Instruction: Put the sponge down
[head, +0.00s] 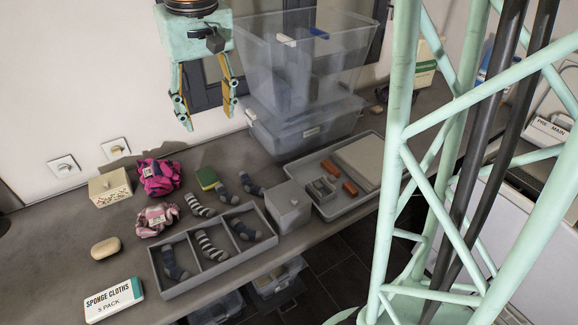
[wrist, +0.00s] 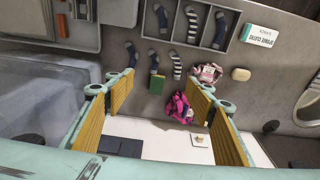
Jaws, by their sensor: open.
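The sponge (head: 207,178), green on top with a yellow side, lies on the grey counter behind the divided sock tray. Its green face also shows in the wrist view (wrist: 156,85), between my fingers in the picture but well beyond them. My gripper (head: 208,121) is open and empty, high above the counter near the wall, with its fingers pointing down. Nothing is between its yellow-padded fingers, and it does not touch the sponge.
Loose socks (head: 201,205) lie beside the sponge. The divided tray (head: 209,286), a grey box (head: 288,208), pink cloth bundles (head: 160,177) and a soap-like bar (head: 105,248) stand around it. Large clear bins (head: 300,75) rise right of my gripper. The wall is close behind.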

